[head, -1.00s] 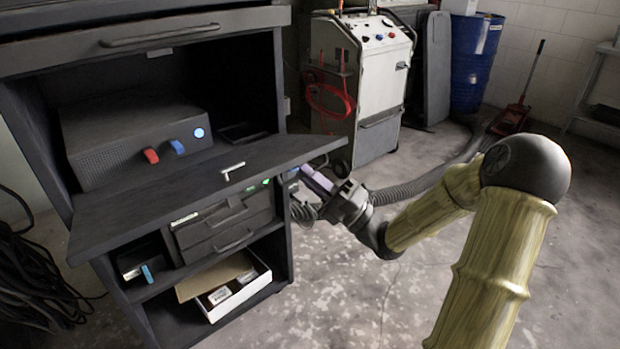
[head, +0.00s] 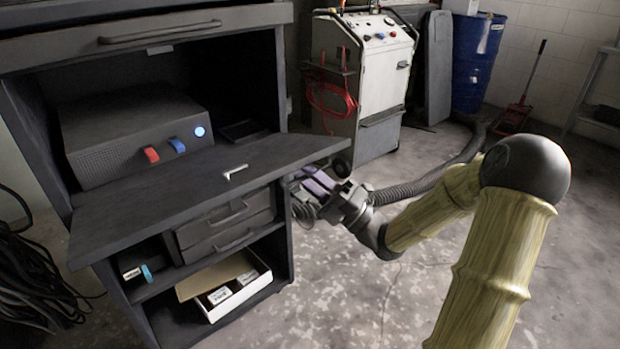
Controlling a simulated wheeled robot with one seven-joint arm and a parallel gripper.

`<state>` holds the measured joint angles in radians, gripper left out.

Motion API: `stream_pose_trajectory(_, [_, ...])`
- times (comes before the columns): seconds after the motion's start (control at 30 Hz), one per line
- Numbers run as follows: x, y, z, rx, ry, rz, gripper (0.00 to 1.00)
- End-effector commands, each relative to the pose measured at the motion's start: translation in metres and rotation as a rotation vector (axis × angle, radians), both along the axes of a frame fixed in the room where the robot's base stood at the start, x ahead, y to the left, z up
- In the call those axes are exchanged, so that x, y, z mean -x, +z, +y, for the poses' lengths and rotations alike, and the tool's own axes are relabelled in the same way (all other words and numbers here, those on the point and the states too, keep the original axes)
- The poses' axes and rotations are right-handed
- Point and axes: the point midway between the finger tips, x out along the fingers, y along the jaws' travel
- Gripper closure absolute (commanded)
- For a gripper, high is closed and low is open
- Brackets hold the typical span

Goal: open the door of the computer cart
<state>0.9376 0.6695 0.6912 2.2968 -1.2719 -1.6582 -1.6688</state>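The computer cart (head: 284,80) is a dark cabinet on the left in the head view. Its door (head: 140,218) is a dark flap folded out and down, close to level, with a small light handle (head: 234,172) on its upper face. A dark box with red and blue switches (head: 135,138) shows in the open compartment behind it. My gripper (head: 308,186), with purplish fingers, is just below the flap's right end, beside the cart. The flap's edge partly hides it. I cannot tell whether the fingers touch the flap or how far apart they are.
Drawers (head: 225,228) and a shelf with an open carton (head: 262,264) are below the flap. Cables (head: 35,275) lie on the left. A white machine (head: 375,80), a blue barrel (head: 478,65) and a hose (head: 440,180) are behind.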

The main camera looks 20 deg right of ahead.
Motion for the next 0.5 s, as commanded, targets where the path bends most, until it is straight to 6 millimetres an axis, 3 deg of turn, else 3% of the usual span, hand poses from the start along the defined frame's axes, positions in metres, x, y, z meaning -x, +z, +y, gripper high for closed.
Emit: stream_pose_trajectory(0.5, [0.0005, 0.0004, 0.0039, -0.001, 0.009, -0.002, 0.69])
